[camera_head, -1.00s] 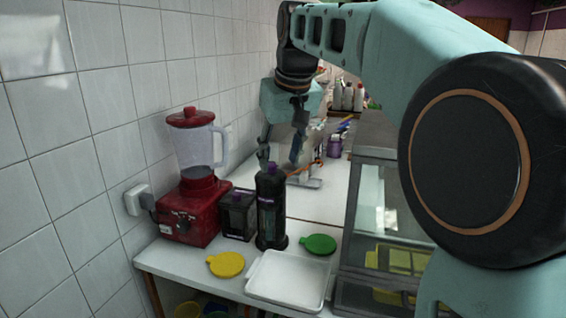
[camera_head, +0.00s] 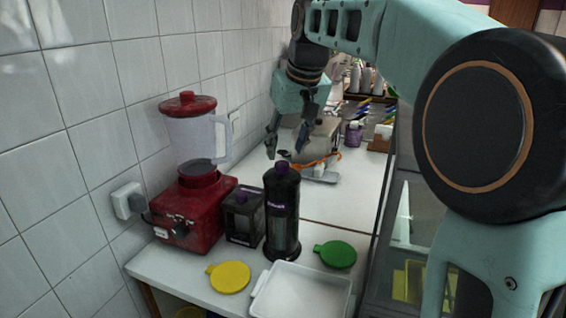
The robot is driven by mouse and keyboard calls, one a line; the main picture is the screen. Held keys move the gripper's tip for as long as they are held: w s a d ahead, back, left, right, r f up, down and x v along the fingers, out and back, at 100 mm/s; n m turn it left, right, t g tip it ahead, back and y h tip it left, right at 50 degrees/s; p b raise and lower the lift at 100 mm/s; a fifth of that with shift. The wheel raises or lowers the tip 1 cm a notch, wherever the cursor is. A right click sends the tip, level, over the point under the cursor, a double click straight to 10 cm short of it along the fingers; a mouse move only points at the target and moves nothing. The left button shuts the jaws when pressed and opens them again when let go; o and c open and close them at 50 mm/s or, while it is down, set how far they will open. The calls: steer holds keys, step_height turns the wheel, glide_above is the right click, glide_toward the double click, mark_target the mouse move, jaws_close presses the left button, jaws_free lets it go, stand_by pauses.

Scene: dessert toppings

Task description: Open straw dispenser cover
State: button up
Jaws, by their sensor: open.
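A tall black dispenser (camera_head: 282,215) with a purple knob on top and a clear front window stands upright on the white counter; it looks like the straw dispenser, and its cover looks shut. A shorter black box (camera_head: 242,218) with a purple knob and a window stands just left of it. My gripper (camera_head: 287,153) hangs from above, fingers spread and pointing down, with nothing between them. In the picture its fingertips are just above the tall dispenser's knob. It looks farther back over the counter, and I see no contact.
A red blender (camera_head: 192,208) stands left, by the tiled wall. A yellow lid (camera_head: 230,277), a green lid (camera_head: 337,255) and a white tray (camera_head: 302,291) lie at the front. A glass display case (camera_head: 405,235) bounds the right. A scale with orange tongs (camera_head: 322,161) lies behind; bare counter lies between.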

mark_target(282, 163)
steer(key=x, duration=0.5)
steer(key=shift+w+f, duration=0.15)
jaws_close()
